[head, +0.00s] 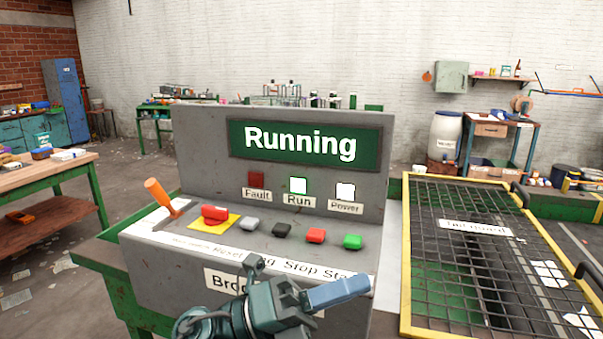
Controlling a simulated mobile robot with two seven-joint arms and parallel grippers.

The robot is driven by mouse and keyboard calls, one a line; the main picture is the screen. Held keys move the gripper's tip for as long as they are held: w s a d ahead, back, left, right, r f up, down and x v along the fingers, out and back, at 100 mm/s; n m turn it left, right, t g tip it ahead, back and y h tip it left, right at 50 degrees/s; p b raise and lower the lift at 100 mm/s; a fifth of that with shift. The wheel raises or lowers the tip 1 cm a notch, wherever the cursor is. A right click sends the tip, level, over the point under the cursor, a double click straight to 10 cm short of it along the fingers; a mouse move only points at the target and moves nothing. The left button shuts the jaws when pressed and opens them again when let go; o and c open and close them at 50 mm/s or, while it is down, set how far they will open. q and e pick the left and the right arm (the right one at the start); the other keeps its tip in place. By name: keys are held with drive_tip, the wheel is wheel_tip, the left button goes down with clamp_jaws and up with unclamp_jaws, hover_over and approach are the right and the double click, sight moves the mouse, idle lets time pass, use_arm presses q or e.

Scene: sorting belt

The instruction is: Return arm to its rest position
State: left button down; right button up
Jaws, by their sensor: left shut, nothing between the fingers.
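My left gripper (364,284) is at the bottom middle of the head view, in front of the grey control panel (150,262). Its blue-grey fingers are shut with nothing between them and point to the right. It covers part of the label on the panel's front face. I cannot tell whether it touches the panel. My right gripper is not in view. The panel's green screen (303,145) reads "Running". The Run lamp (298,185) and the Power lamp (345,191) are lit white. The Fault lamp (257,179) is dark red.
An orange lever (160,195), a red button (214,213) on a yellow plate and several smaller buttons, including a green one (352,242), stand on the panel. A yellow-framed mesh guard (405,270) is to the right. A wooden table (75,165) stands left, with open floor between.

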use_arm(q)
drive_tip(key=w+a+f+n+t+y, duration=0.1)
drive_tip(key=a+f+n+t+y, duration=0.35)
drive_tip(key=n, duration=0.45)
drive_tip(key=w+a+f+n+t+y+p, duration=0.1)
drive_tip(key=w+a+f+n+t+y, duration=0.15)
drive_tip(key=f+n+t, duration=0.5)
drive_tip(key=w+a+f+n+t+y, duration=0.15)
drive_tip(key=a+n+t+y, duration=0.3)
drive_tip(key=n, duration=0.55)
drive_tip(key=s+a+f+n+g+y, duration=0.3)
drive_tip(key=s+f, duration=0.4)
drive_tip(key=f, duration=0.4)
drive_tip(key=s+a+f+n+g+y, duration=0.4)
drive_tip(key=s+f+n, duration=0.3)
drive_tip(key=f, duration=0.4)
drive_tip(key=shift+s+a+f+n+g+p, duration=0.3)
drive_tip(key=shift+s+a+n+g+p, duration=0.15)
drive_tip(key=shift+a+n, duration=0.25)
drive_tip(key=shift+w+d, duration=0.1)
